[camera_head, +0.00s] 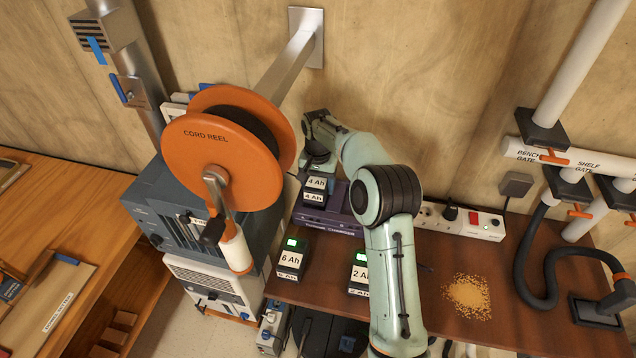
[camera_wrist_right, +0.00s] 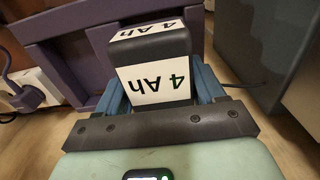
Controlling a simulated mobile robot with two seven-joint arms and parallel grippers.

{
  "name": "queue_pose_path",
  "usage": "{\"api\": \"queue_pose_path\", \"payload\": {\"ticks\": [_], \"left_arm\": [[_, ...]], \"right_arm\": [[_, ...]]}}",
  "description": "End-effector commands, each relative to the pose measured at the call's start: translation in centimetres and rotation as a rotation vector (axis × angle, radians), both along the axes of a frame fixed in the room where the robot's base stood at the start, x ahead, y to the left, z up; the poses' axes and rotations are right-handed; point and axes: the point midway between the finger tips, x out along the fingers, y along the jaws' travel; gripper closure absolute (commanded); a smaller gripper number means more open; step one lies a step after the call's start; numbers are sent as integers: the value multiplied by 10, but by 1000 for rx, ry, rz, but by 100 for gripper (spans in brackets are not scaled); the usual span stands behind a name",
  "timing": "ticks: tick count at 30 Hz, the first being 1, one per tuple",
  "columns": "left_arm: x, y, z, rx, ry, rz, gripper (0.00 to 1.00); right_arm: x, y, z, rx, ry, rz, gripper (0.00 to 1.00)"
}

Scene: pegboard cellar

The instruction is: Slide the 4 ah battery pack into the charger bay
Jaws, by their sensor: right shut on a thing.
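The 4 Ah battery pack (camera_head: 314,190) is dark with white labels. It also fills the middle of the right wrist view (camera_wrist_right: 152,80), between the blue fingers. My right gripper (camera_head: 319,168) is shut on it, with the hand behind the pack in the head view. The purple charger (camera_head: 338,219) stands on the brown bench, with the pack at its left part. In the right wrist view the purple charger body (camera_wrist_right: 75,55) is beyond and left of the pack. I cannot tell whether the pack sits in the bay. My left gripper is not in view.
A 6 Ah pack (camera_head: 291,260) and a 2 Ah pack (camera_head: 358,272) stand on the bench in front of the charger. An orange cord reel (camera_head: 215,150) hangs close left. A power strip (camera_head: 458,219) and sawdust (camera_head: 468,294) lie to the right.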

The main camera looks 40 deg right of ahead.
Motion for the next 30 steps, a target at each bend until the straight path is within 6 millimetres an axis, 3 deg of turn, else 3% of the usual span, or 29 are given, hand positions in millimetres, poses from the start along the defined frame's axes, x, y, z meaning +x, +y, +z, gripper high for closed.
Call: {"api": "queue_pose_path", "payload": {"ticks": [30], "left_arm": [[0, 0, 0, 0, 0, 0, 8]], "right_arm": [[2, 0, -7, 0, -3, 0, 58]]}}
